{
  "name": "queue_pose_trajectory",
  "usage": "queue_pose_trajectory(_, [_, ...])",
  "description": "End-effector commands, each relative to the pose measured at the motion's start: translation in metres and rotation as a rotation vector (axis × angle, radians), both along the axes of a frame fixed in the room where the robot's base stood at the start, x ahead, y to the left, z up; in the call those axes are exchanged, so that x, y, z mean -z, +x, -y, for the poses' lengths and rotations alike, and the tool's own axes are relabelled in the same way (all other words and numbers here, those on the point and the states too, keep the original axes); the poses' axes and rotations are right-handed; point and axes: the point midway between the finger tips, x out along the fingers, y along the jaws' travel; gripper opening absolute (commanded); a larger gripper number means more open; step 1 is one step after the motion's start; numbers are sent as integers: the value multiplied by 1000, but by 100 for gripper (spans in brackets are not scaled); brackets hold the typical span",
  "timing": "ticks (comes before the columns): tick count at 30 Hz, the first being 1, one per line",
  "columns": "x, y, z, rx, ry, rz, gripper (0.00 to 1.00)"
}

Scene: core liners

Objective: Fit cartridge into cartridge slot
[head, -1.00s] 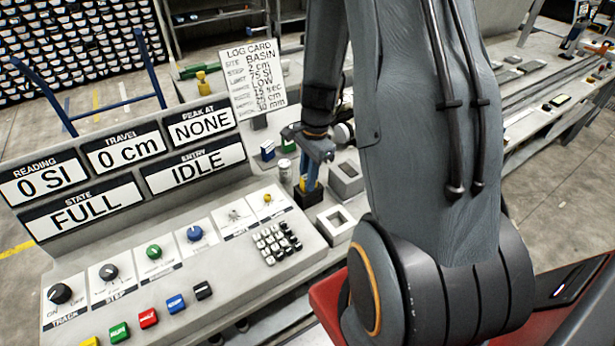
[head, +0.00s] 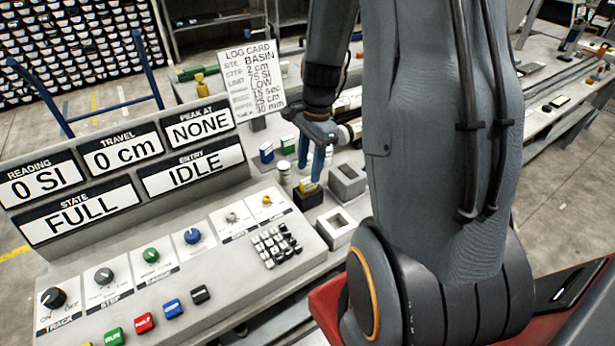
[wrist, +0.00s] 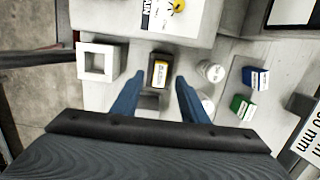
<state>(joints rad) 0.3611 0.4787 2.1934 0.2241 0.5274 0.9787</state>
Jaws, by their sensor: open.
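The cartridge (wrist: 160,72), with a yellow and white label, stands in the opening of a dark block (head: 308,200). The top of the cartridge (head: 307,186) also shows as a yellow patch in the head view. Its lower part is hidden inside the block. My gripper (head: 311,176) is just above it, blue fingers pointing down. In the wrist view the gripper (wrist: 158,82) has its fingers wide apart, one on each side of the cartridge, with gaps. I cannot tell which block the task calls the cartridge slot.
A pale hollow block (head: 337,226) and a grey block (head: 347,180) stand close by at the right. Blue (head: 266,152) and green (head: 288,145) boxes and pale round containers (head: 284,172) stand behind. The sloped control panel (head: 120,262) is at the left.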

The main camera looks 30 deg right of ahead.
Motion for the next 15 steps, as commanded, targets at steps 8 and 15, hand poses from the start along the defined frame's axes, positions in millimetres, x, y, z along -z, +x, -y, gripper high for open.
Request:
queue_pose_trajectory(8, [-23, 1, 3, 0, 0, 1, 40])
queue_pose_trajectory(15, [-25, 0, 3, 0, 0, -1, 40])
